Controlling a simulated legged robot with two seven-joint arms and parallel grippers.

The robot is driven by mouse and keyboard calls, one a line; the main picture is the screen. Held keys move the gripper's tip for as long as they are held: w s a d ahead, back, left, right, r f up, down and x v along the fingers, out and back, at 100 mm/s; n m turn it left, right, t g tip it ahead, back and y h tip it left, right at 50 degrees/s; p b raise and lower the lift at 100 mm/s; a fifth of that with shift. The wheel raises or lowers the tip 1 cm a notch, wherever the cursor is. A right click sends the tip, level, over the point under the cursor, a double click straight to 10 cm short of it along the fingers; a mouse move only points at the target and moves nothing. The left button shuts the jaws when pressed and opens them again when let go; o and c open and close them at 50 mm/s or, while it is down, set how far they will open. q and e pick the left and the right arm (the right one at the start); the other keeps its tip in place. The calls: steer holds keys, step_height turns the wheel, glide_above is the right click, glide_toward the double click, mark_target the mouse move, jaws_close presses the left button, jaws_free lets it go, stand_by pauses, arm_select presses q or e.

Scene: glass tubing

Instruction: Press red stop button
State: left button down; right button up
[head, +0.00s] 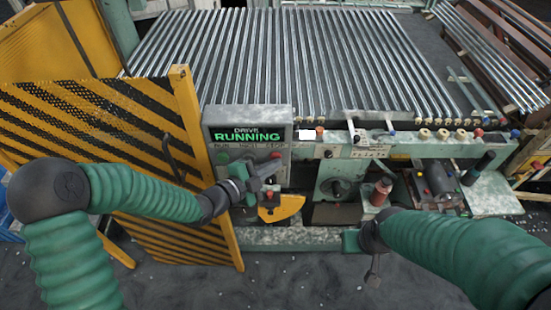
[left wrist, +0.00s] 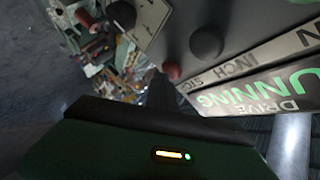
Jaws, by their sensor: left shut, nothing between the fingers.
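The control box (head: 283,118) has a green lit display (head: 247,136) reading "DRIVE RUNNING", above the labels RUN, INCH and STOP. The red stop button (head: 277,155) sits at the right of its button row, with a green button (head: 222,158) at the left. My left gripper (head: 268,170) is shut and empty in front of the box, just below the red button. In the left wrist view its fingers (left wrist: 160,92) point close to the red button (left wrist: 172,70); whether they touch cannot be told. My right gripper (head: 373,278) hangs low in front of the machine, its jaws unclear.
A black knob (left wrist: 206,42) is close beside the red button. A yellow-and-black striped guard panel (head: 150,225) stands left of the box. Rows of glass tubes (head: 270,60) lie behind. A red-brown cylinder (head: 381,192) stands on the machine at the right. Grey floor lies in front.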

arm_select(q)
steer(key=shift+s+a, duration=0.1)
steer(key=shift+s, duration=0.7)
steer(key=s+b, duration=0.1)
steer(key=s, duration=0.4)
stand_by(0.6)
